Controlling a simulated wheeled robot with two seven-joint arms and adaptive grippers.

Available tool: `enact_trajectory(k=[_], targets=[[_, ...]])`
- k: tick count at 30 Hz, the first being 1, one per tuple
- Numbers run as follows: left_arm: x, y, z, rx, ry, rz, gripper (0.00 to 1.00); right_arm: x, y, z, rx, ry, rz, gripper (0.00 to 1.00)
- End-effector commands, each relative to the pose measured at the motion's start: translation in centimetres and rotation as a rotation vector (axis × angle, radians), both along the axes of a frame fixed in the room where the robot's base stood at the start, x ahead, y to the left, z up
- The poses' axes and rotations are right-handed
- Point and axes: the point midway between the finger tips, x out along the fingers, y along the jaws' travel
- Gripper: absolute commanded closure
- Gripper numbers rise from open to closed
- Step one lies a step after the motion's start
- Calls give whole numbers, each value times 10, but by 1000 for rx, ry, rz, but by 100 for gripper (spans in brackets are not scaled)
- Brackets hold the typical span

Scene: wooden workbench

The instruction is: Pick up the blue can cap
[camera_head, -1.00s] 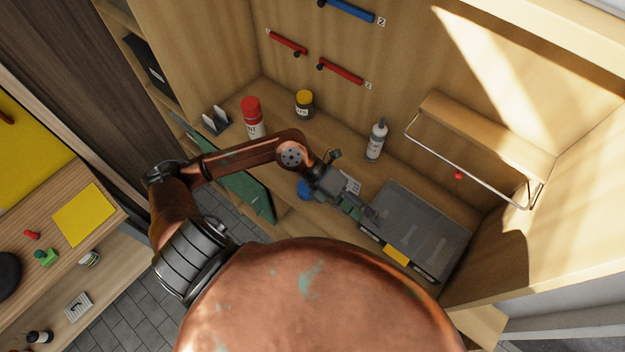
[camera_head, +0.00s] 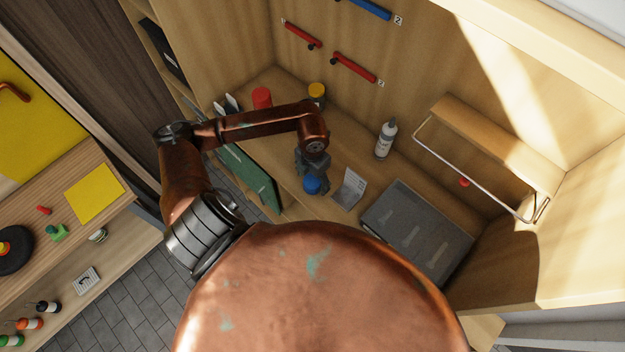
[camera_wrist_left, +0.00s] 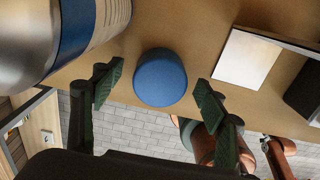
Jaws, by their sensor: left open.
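The blue can cap (camera_head: 311,185) is on the workbench near its front edge. In the left wrist view the round blue cap (camera_wrist_left: 160,78) lies between the two spread green-padded fingers, with a gap on each side. My left gripper (camera_head: 314,168) is right at the cap in the head view and partly covers it. In the left wrist view my left gripper (camera_wrist_left: 155,86) is open and empty. My right gripper is in neither view.
A silver can with a blue band (camera_wrist_left: 65,35) stands close to the left finger. A white card stand (camera_head: 349,188) is just right of the cap. A grey tray (camera_head: 418,228), a white bottle (camera_head: 385,140), a red-capped can (camera_head: 262,97) and a yellow-lidded jar (camera_head: 316,92) are around.

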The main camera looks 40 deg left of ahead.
Motion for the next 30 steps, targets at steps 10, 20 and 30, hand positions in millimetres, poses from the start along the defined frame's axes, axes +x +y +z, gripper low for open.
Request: enact_trajectory(k=[10,20,30], targets=[[0,0,-14,0,0,-1,33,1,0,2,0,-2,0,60],[0,0,-14,0,0,-1,54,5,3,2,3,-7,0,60],[0,0,-14,0,0,-1,64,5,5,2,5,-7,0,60]])
